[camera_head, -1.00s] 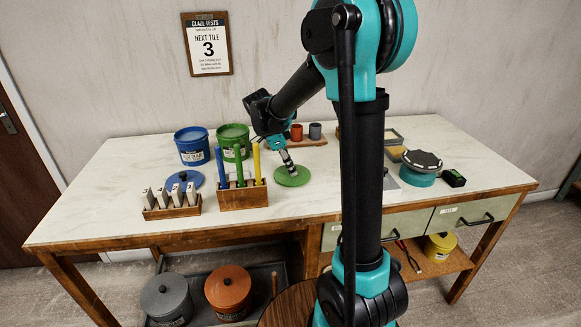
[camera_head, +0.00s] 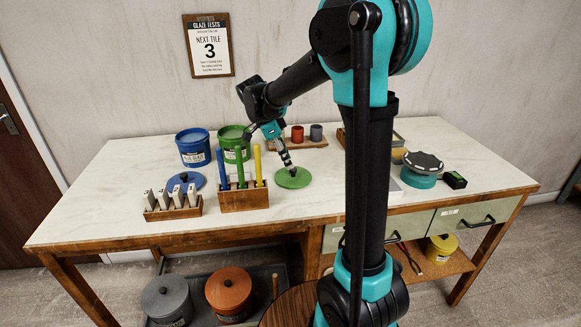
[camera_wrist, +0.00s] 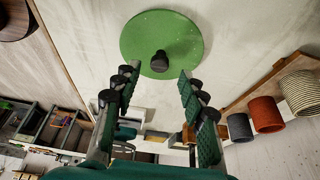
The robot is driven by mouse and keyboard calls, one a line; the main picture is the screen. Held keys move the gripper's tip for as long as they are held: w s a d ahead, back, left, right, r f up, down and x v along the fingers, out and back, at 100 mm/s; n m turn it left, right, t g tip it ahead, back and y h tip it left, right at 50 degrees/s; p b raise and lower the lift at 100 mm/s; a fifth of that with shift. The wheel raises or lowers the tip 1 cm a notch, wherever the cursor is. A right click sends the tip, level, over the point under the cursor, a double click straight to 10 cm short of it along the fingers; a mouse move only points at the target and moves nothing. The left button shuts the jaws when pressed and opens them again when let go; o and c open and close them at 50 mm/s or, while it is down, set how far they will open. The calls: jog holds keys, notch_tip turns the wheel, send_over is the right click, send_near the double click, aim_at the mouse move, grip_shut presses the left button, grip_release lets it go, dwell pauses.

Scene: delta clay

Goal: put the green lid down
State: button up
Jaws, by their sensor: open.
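The green lid (camera_head: 287,181) is a flat round disc with a dark knob, lying on the pale worktop to the right of the wooden tool block. In the wrist view the green lid (camera_wrist: 190,40) shows its black knob just beyond my fingertips. My gripper (camera_head: 287,163) is directly above the lid, pointing down. In the wrist view my gripper (camera_wrist: 157,78) is open, its two fingers apart with nothing between them. The green glaze bucket (camera_head: 233,142) stands behind, open at the top.
The block with blue, green and yellow tools (camera_head: 243,198) stands left of the lid. The blue bucket (camera_head: 193,150), blue lid (camera_head: 186,188) and tile rack (camera_head: 172,212) are further left. Small cups (camera_head: 297,134) stand behind. Bare worktop lies in front and right of the lid.

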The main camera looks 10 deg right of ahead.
jog(key=v, duration=0.7)
jog(key=shift+r, duration=0.15)
jog(key=shift+s+a, duration=0.1)
